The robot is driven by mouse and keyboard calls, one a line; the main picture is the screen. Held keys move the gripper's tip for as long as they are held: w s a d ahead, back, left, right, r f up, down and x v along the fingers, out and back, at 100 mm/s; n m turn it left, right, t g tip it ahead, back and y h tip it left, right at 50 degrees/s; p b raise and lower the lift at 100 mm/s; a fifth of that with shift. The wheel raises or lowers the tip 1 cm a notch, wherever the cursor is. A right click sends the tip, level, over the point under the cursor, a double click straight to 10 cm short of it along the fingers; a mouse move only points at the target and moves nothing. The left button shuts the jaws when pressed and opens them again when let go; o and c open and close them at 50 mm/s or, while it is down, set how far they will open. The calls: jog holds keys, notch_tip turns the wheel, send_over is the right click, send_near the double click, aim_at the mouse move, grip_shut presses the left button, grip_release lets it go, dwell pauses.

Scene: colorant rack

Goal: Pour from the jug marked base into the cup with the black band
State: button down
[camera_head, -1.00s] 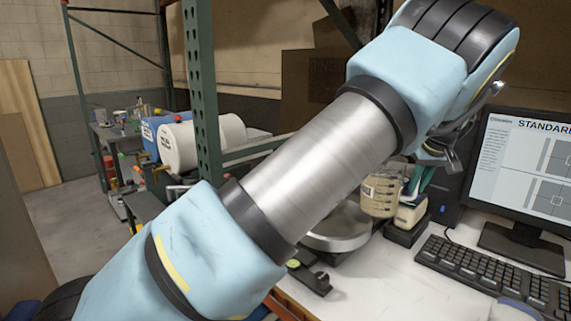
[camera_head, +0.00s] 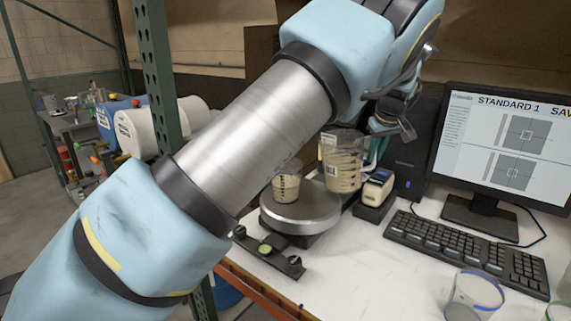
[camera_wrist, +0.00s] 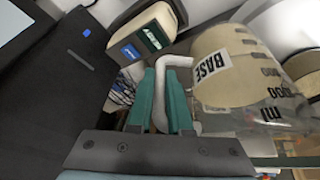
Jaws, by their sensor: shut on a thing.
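The clear jug (camera_head: 342,168) holds beige liquid and looks roughly upright beside and above the scale. Its label reads BASE in the wrist view (camera_wrist: 212,66). My gripper (camera_wrist: 163,95) is shut on the jug's pale handle, between its green fingers; in the head view the gripper (camera_head: 378,150) is partly hidden behind the jug. A small cup (camera_head: 286,188) with beige contents and dark markings stands on the round scale plate (camera_head: 305,213), left of the jug. I cannot clearly make out a black band on it. My arm hides the area just left of it.
A boxy handheld device (camera_head: 377,188) stands right of the scale, by the monitor (camera_head: 500,150) and keyboard (camera_head: 470,250). A blue-rimmed cup (camera_head: 474,296) and a green-rimmed cup (camera_head: 560,312) stand at the front right.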

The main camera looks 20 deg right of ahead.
aim_at(361, 133)
jog(key=shift+w+a+r+n+h, duration=0.15)
jog(key=shift+a+r+h, duration=0.15)
jog(key=shift+r+h, duration=0.25)
jog(key=shift+w+a+r+n+h, duration=0.1)
jog(key=shift+a+r+h, duration=0.3)
jog(key=shift+r, duration=0.2)
jog(key=shift+w+a+r+n+h, duration=0.15)
jog(key=shift+a+r+h, duration=0.1)
jog(key=shift+r+h, duration=0.3)
jog(key=shift+w+a+r+n+g+h, duration=0.15)
jog(key=shift+w+a+r+g+h, duration=0.05)
jog(key=shift+a+r+h, duration=0.65)
jog(key=shift+w+a+r+n+g+h, duration=0.2)
jog(key=shift+a+r+h, duration=0.45)
jog(key=shift+a+r, duration=0.3)
jog(key=shift+s+r+h, duration=0.15)
jog(key=shift+r+h, duration=0.15)
jog(key=shift+a+r, duration=0.1)
jog(key=shift+r, duration=0.1)
jog(key=shift+a, duration=0.1)
jog(key=shift+a+r+h+b, duration=0.3)
jog(key=shift+r+h+b, duration=0.1)
jog(key=shift+r+b, duration=0.2)
